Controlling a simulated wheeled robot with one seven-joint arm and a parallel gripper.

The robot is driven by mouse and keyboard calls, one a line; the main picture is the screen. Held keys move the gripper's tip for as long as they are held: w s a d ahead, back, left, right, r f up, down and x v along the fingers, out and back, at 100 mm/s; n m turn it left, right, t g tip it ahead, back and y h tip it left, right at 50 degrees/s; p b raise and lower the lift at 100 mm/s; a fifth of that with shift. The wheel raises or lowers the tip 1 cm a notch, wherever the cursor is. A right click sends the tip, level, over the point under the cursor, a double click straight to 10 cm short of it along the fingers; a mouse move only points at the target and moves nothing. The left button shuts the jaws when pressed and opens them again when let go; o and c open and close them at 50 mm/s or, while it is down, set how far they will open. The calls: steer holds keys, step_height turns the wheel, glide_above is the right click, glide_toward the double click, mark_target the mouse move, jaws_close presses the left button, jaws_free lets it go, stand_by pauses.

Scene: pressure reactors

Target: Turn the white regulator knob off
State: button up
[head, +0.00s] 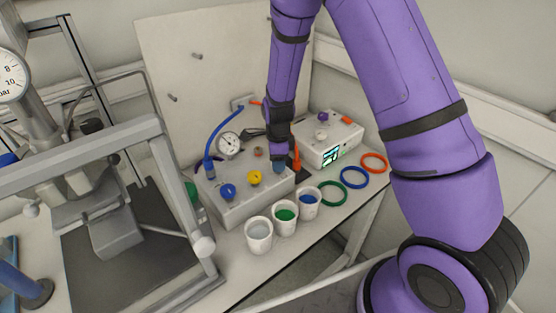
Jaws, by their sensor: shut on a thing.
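My gripper (279,164) points down at the front right of a pale grey regulator box (238,208). It is shut on a small knob at the right end of the box's front row. The fingers cover most of this knob, so I cannot make out its colour. A blue knob (228,191) and a yellow knob (254,177) sit to the left in the same row. A round pressure gauge (229,145) stands at the back of the box. I cannot see a white knob uncovered on this box.
Three cups, one pale (258,235), one green-filled (285,221) and one blue-filled (308,206), stand close in front of the box. A white device (337,147) with a screen and pale knob is right. Green, blue and orange rings lie near it. A metal frame (165,200) stands left.

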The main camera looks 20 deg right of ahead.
steer(key=n, duration=0.8)
steer(key=shift+n, duration=0.3)
steer(key=n, duration=0.4)
steer(key=shift+n, duration=0.3)
steer(key=n, duration=0.3)
steer(key=shift+n, duration=0.3)
steer(key=n, duration=0.3)
steer(key=shift+d+n, duration=0.1)
steer(key=shift+n, duration=0.2)
steer(key=n, duration=0.3)
steer(key=shift+n, duration=0.4)
steer(key=n, duration=0.6)
